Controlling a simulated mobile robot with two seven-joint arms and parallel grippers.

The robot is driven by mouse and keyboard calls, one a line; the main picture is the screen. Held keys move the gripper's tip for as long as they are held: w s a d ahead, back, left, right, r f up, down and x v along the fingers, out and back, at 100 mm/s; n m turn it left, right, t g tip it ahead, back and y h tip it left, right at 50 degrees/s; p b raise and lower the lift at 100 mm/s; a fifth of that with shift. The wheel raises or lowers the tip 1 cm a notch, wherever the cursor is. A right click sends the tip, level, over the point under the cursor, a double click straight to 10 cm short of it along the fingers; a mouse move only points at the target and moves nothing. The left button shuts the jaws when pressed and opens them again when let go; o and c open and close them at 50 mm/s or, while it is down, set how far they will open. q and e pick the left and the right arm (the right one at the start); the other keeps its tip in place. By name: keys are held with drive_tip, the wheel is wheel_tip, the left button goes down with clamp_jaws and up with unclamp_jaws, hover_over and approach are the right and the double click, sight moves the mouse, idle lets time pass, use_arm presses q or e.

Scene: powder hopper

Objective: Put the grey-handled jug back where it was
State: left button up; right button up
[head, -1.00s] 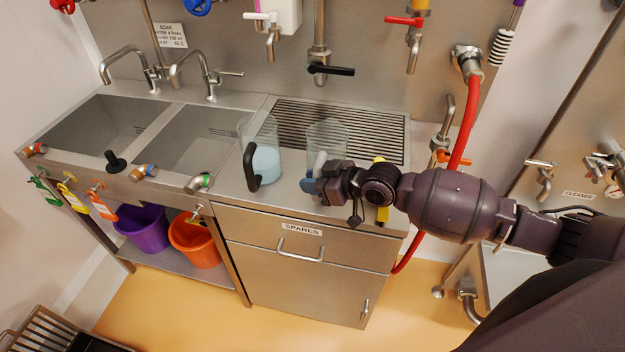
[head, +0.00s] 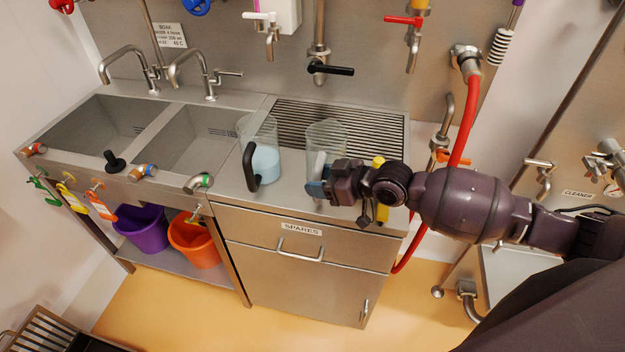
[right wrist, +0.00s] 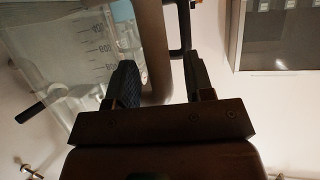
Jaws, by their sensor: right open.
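The grey-handled jug (head: 326,135) is clear and looks empty. It stands upright on the steel worktop, at the front edge of the ribbed drainer in the head view. Its grey handle (head: 319,163) faces the front. My right gripper (head: 317,188) is open at the lower part of this handle. In the right wrist view, the jug's clear wall with markings (right wrist: 88,48) is at upper left, and the handle (right wrist: 155,50) shows between the spread fingers (right wrist: 162,85); contact cannot be told. My left gripper is out of view.
A black-handled jug with pale blue liquid (head: 264,162) stands close to the left. Two sinks (head: 183,137) lie further left. The ribbed drainer (head: 375,130) is bare behind and right of the jugs. A red hose (head: 463,130) hangs at right.

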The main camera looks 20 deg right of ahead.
drive_tip(key=v, duration=1)
drive_tip(key=s+f+m+t+h, duration=0.1)
drive_tip(key=s+f+m+h, duration=0.2)
drive_tip(key=s+f, duration=0.4)
drive_tip(key=s+d+f+m+h, duration=0.1)
drive_tip(key=s+f+m+h, duration=0.3)
drive_tip(key=f, duration=0.9)
drive_tip(key=s+h, duration=0.2)
drive_tip(key=s, duration=0.2)
drive_tip(key=shift+f+m+t+b, duration=0.3)
drive_tip(key=shift+t, duration=0.1)
drive_tip(key=shift+s, duration=0.1)
drive_tip(key=shift+c, duration=0.5)
